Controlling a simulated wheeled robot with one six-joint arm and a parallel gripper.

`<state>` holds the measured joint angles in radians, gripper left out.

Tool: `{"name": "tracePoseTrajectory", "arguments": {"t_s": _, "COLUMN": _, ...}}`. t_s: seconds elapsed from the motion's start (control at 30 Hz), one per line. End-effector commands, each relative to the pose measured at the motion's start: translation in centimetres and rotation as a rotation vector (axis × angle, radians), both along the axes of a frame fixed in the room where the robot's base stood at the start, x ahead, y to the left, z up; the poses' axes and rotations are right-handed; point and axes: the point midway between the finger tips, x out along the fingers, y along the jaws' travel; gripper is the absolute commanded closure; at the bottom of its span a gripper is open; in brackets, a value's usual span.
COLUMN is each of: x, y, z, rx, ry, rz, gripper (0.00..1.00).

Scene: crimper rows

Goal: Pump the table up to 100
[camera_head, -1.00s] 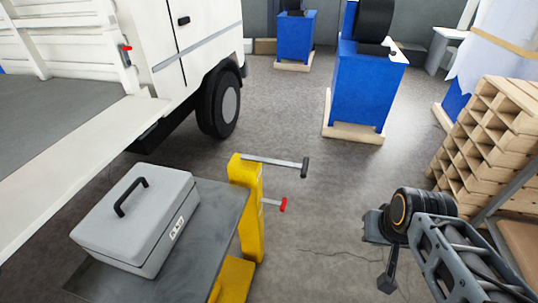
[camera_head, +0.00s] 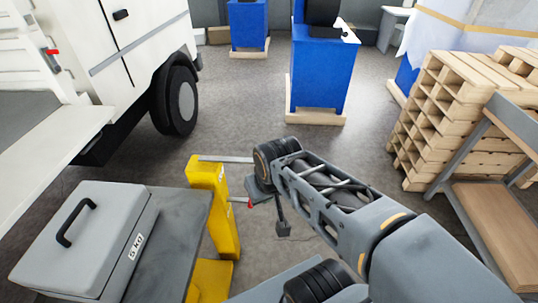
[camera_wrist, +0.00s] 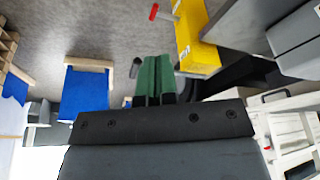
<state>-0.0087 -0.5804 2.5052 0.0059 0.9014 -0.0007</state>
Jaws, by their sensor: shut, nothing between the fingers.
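The lift table's grey top (camera_head: 176,232) is at the lower left in the head view, beside its yellow column (camera_head: 222,225). The pump lever (camera_head: 228,159) sticks out right from the column's top; my arm hides its far end. Its dark grip shows just left of my fingers in the wrist view (camera_wrist: 124,66). A red-tipped lever (camera_head: 242,202) sits lower on the column, also in the wrist view (camera_wrist: 154,12). My gripper (camera_head: 283,229) is shut and empty, right of the column. Its green fingers (camera_wrist: 157,72) overlap the pump lever's line; contact cannot be told. No height reading is legible.
A grey case (camera_head: 85,235) marked 5 kg lies on the table. A white truck (camera_head: 150,60) stands at left. Blue machines on pallets (camera_head: 320,75) stand behind. Stacked pallets (camera_head: 440,125) and a shelf rack (camera_head: 495,225) are at right. The floor between is open.

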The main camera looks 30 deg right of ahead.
Motion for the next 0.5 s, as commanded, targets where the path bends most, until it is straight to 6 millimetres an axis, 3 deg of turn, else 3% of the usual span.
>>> {"name": "tracePoseTrajectory", "arguments": {"t_s": 0.13, "x": 1.7, "y": -0.4, "z": 0.3, "rx": 0.062, "ry": 0.028, "rz": -0.151, "gripper": 1.00}}
{"name": "tracePoseTrajectory", "arguments": {"t_s": 0.23, "x": 4.5, "y": -1.8, "z": 1.0, "rx": 0.174, "ry": 0.078, "rz": -0.424, "gripper": 1.00}}
{"name": "tracePoseTrajectory", "arguments": {"t_s": 0.5, "x": 13.3, "y": -9.5, "z": 2.0, "rx": 0.543, "ry": 0.272, "rz": -1.319, "gripper": 1.00}}
